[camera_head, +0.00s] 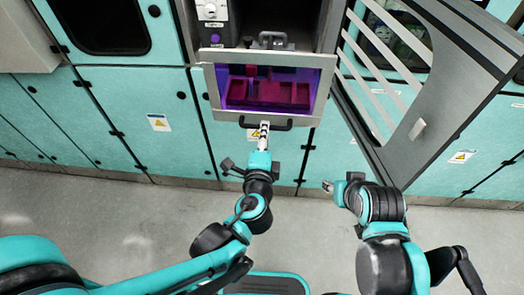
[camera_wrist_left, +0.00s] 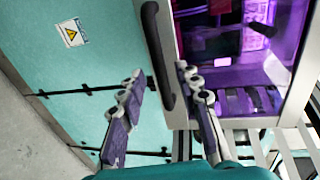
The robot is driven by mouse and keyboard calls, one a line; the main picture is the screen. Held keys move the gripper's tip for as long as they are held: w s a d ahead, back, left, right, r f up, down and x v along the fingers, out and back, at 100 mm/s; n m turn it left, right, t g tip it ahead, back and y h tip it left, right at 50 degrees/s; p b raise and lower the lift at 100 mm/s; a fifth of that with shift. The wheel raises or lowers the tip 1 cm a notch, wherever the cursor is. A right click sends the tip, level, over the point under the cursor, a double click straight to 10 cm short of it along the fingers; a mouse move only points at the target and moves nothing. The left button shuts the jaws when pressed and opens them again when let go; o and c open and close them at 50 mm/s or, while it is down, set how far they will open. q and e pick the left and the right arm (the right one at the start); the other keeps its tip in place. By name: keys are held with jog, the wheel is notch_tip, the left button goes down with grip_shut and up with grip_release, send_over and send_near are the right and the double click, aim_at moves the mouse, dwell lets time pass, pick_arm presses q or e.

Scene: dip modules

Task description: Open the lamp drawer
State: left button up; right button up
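The lamp drawer (camera_head: 212,91) has a grey frame around a purple-lit window, with dark trays showing inside. Its black bar handle (camera_head: 284,124) runs along the lower edge. My left gripper (camera_head: 264,129) is at the middle of that handle. In the left wrist view the gripper (camera_wrist_left: 160,73) has its two fingers apart, one on each side of the handle (camera_wrist_left: 163,55); I cannot tell whether they touch it. The drawer (camera_wrist_left: 291,84) fills the upper right there. My right gripper (camera_head: 329,187) is low in the head view, away from the drawer; its fingers are too small to read.
A grey slatted door (camera_head: 432,110) stands open to the right of the drawer. Teal cabinet fronts (camera_head: 145,100) line the left. A control unit with a purple button (camera_head: 214,38) sits above. The grey floor (camera_head: 120,225) in front is clear around my arms.

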pick_arm(q)
jog(key=s+r, duration=0.1)
jog(key=s, duration=0.8)
jog(key=shift+s+a+r, duration=0.15)
jog(key=shift+s+r, duration=0.05)
jog(key=shift+r, duration=0.2)
jog(key=s+a+f+n+g+b, duration=0.1)
jog(key=a+f+n+g+b, duration=0.1)
jog(key=a+f+n+g, duration=0.2)
jog(key=s+a+f+n+g+b, duration=0.1)
jog(key=a+f+n+g, duration=0.3)
jog(key=a+n, duration=0.7)
notch_tip(320, 180, down, 2)
jog(key=n, duration=0.3)
jog(key=shift+s+g+y+b, duration=0.25)
jog(key=shift+g+y+b, duration=0.05)
jog(key=shift+b, duration=0.1)
